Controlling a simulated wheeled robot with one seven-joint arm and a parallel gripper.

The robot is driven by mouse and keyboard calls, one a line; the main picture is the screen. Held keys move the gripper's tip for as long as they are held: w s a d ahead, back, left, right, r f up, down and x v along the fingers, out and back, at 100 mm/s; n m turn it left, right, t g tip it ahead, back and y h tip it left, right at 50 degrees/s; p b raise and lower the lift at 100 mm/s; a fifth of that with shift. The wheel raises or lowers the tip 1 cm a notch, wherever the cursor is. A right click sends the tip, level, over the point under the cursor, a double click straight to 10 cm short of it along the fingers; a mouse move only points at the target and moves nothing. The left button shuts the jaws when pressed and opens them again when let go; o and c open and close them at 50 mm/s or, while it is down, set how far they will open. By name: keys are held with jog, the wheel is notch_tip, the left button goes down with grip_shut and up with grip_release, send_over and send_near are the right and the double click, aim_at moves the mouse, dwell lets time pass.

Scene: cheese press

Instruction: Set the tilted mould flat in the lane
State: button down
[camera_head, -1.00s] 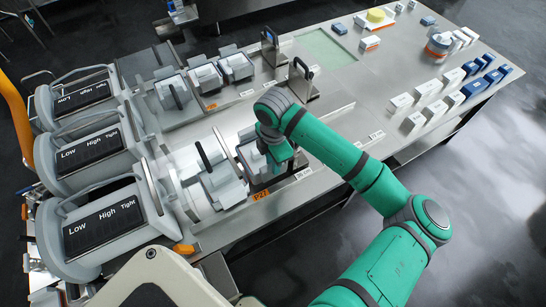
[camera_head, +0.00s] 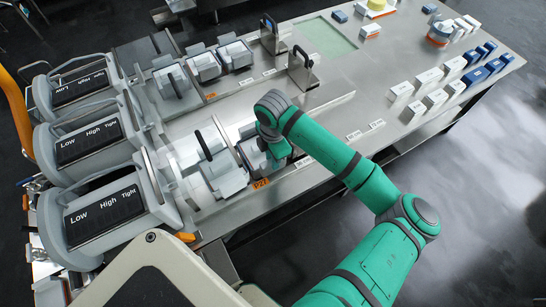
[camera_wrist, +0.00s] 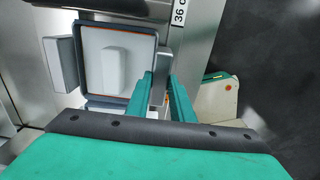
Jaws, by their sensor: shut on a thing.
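The mould (camera_wrist: 147,43) is a dark grey square box with an orange seam and a white lid (camera_wrist: 114,62) in the wrist view. A grey lug stands out on each side. My gripper (camera_wrist: 161,88) has its two green fingers on either side of the right lug. In the head view my gripper (camera_head: 277,160) is at the near lane, and the mould (camera_head: 250,157) is partly hidden behind it. The mould sits close beside another mould (camera_head: 226,176) towards the press. I cannot tell from these views whether it lies flat or is tilted.
Three grey presses (camera_head: 107,211) line the left end of the steel table (camera_head: 318,186). An upright black-handled bracket (camera_head: 301,72) stands behind my arm. The table's front edge runs close by the orange P27 label (camera_head: 261,184).

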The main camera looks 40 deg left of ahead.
jog(key=c, duration=1.5)
grip_release()
jog(key=shift+o, duration=0.2)
notch_tip(320, 180, up, 21)
jog(key=shift+w+f, duration=0.1)
